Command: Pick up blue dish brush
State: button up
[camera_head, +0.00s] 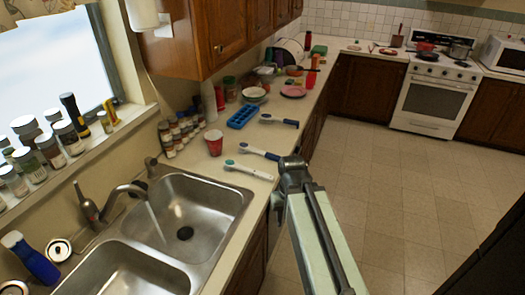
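A brush with a dark blue end and a whitish body (256,151) lies on the counter beside the sink. Its right end is close to my gripper (285,162), which hangs at the counter's front edge; I cannot tell whether they touch. A similar blue and white brush (279,121) lies farther back. A third brush (249,171), white with a teal end, lies nearer the sink. I cannot tell which the task names. My gripper's fingers are small and partly hidden by my arm, so its opening is unclear.
A red cup (214,142) and several spice jars (180,134) stand left of the brushes. A blue tray (243,116) lies behind. The double steel sink (238,202) is in front with water running. The tiled floor (390,180) at right is clear.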

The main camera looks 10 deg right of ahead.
aim_at(244, 148)
jog(key=z, duration=1.05)
jog(key=i, duration=2.45)
jog(key=u, duration=4.3)
